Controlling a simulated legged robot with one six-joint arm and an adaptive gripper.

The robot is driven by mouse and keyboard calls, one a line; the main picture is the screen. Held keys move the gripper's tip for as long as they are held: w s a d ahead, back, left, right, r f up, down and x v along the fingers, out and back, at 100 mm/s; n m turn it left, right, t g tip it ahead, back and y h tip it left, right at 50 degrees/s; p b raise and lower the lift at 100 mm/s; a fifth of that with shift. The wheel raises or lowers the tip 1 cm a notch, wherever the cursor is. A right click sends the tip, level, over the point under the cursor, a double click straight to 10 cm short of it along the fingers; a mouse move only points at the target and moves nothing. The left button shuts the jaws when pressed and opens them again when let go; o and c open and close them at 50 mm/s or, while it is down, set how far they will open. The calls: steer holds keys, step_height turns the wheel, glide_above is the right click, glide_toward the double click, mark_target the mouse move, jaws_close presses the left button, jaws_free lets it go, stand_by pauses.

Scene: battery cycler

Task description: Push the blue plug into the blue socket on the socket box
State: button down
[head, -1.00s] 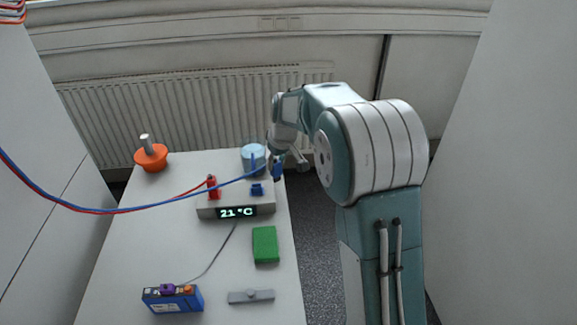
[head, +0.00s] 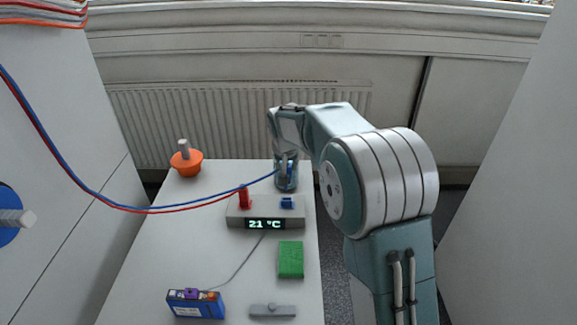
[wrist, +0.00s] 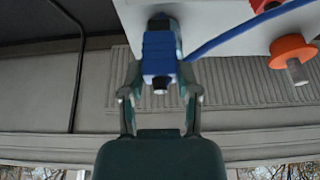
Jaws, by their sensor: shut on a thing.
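The grey socket box (head: 234,215) sits on the white table, with a "21 °C" display on its front. Its blue socket (head: 287,203) is on the right of its top, and a red plug (head: 244,198) stands upright at its left. My gripper (head: 286,172) hangs just behind and above the blue socket, apart from it. In the wrist view my gripper (wrist: 160,72) is shut on the blue plug (wrist: 159,52), its blue cable running off to the right. The blue plug is small and partly hidden in the head view. The wrist view does not clearly show the socket.
A green block (head: 291,259), a blue battery pack (head: 197,305) and a grey bar (head: 272,311) lie nearer. Blue and red cables cross above the table. A radiator (head: 220,125) stands behind.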

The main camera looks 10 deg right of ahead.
steer(key=shift+f, duration=2.85)
steer(key=shift+d+f, duration=0.1)
steer(key=shift+f, duration=1.3)
stand_by(1.1)
steer(key=shift+c, duration=1.3)
jaws_free()
steer(key=shift+s+r, duration=0.1)
steer(key=v, duration=1.1)
steer(key=shift+r, duration=0.4)
